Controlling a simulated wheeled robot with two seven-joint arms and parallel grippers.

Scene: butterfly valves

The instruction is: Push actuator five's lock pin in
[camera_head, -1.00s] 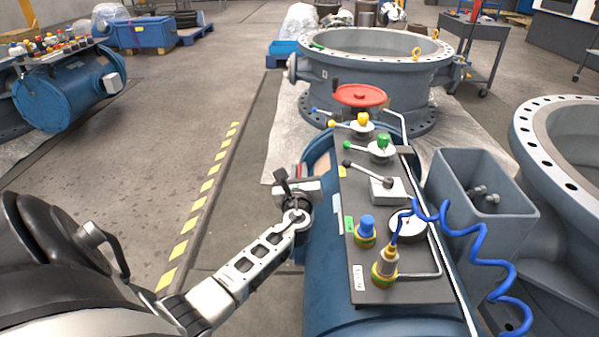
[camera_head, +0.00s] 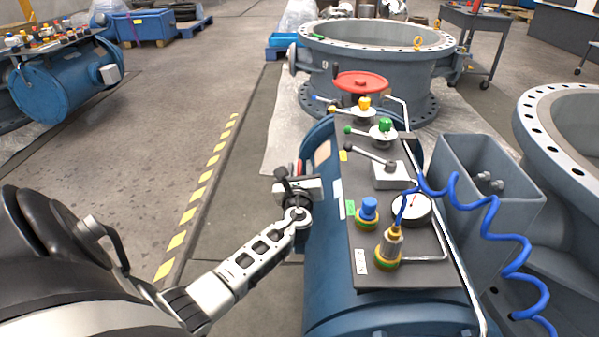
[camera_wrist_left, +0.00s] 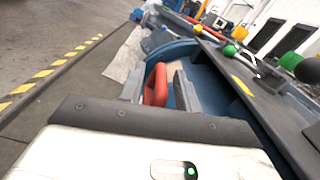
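The blue cylindrical actuator (camera_head: 325,270) lies at centre, with a dark panel (camera_head: 415,270) of valves and gauges on top. My left gripper (camera_head: 298,176) is at the left side of the actuator, near its far end. A red loop-shaped handle, seemingly the lock pin (camera_wrist_left: 156,85), stands between the two fingers of my left gripper (camera_wrist_left: 160,88) in the left wrist view. The fingers are apart, with a visible gap beside the red handle. The pin's shaft and hole are hidden. I cannot read a number on the actuator. My right gripper is not in view.
A coiled blue hose (camera_head: 485,205) hangs on the right beside a grey open box (camera_head: 485,165). Floor left of the actuator is clear.

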